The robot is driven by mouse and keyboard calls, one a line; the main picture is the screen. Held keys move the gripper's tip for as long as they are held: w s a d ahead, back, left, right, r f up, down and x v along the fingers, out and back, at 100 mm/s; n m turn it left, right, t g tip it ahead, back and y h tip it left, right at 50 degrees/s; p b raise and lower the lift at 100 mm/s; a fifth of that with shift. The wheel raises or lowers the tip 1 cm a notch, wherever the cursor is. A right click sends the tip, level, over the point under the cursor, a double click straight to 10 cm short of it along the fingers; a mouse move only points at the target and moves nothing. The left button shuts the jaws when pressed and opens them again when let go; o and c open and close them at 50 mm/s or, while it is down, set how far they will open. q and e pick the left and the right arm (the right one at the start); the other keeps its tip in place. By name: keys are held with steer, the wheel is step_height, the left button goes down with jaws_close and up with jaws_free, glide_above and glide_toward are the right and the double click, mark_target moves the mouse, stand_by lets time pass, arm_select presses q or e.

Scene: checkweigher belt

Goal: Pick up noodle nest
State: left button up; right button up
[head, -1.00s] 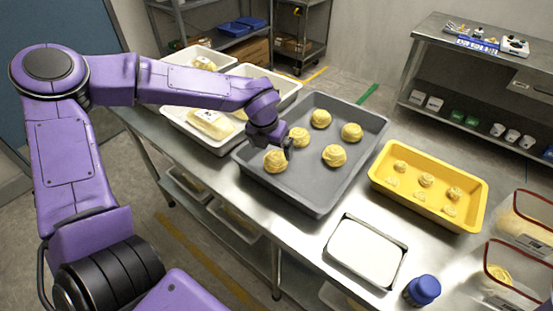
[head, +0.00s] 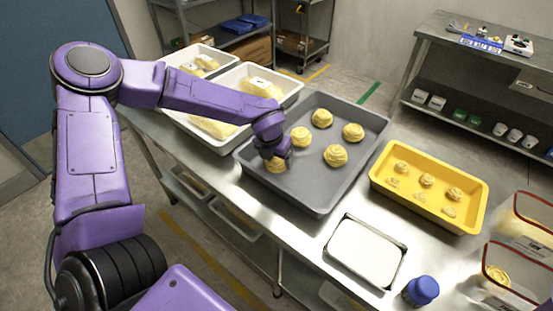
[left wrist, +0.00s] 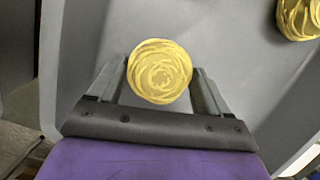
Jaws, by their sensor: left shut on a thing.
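My left gripper (head: 276,158) is over the near left part of the grey tray (head: 318,202), shut on a yellow noodle nest (head: 274,167). In the left wrist view the nest (left wrist: 160,72) sits between the two fingers, one on each side. I cannot tell whether it touches the tray floor. Several other noodle nests lie apart in the grey tray: one at the back (head: 322,118), one at the right (head: 353,132), one nearer the middle (head: 336,155) and one beside my gripper (head: 300,137). My right gripper is not in view.
A yellow tray (head: 478,212) with smaller nests stands right of the grey tray. White trays (head: 240,141) with bagged food stand at the left. A white scale-like plate (head: 366,253), a blue-capped jar (head: 421,290) and clear containers (head: 525,215) are at the near right.

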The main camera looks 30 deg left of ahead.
arm_select(q)
step_height(320, 180, up, 28)
steer(key=b, duration=0.2)
